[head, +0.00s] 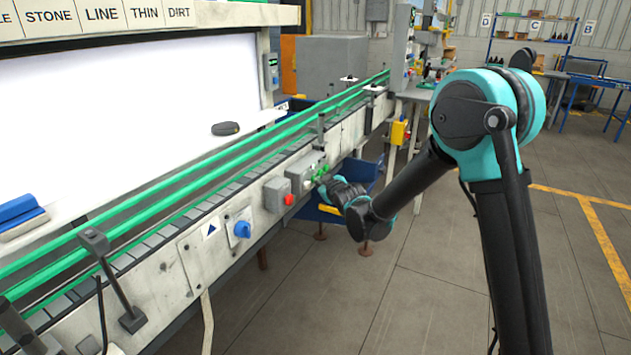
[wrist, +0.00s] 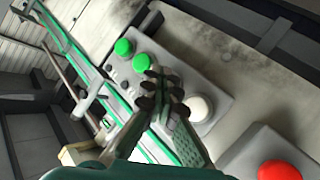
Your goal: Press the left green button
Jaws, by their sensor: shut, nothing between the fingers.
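Two green buttons sit side by side on a grey control box (head: 301,174) on the conveyor's side. In the wrist view one green button (wrist: 123,47) is at the upper left, and the other green button (wrist: 141,62) is just below and right of it, nearer the red button. In the head view they are small and hard to separate beside my gripper (head: 326,180). My gripper (wrist: 160,82) is shut and empty, its fingertips close to the lower-right green button. I cannot tell whether they touch it.
A white button (wrist: 199,107) is on the same box, beside my fingers. A red button (head: 289,199) on its own box and a blue knob (head: 242,229) are further left along the conveyor. Green rails (head: 190,185) run above. Open floor lies to the right.

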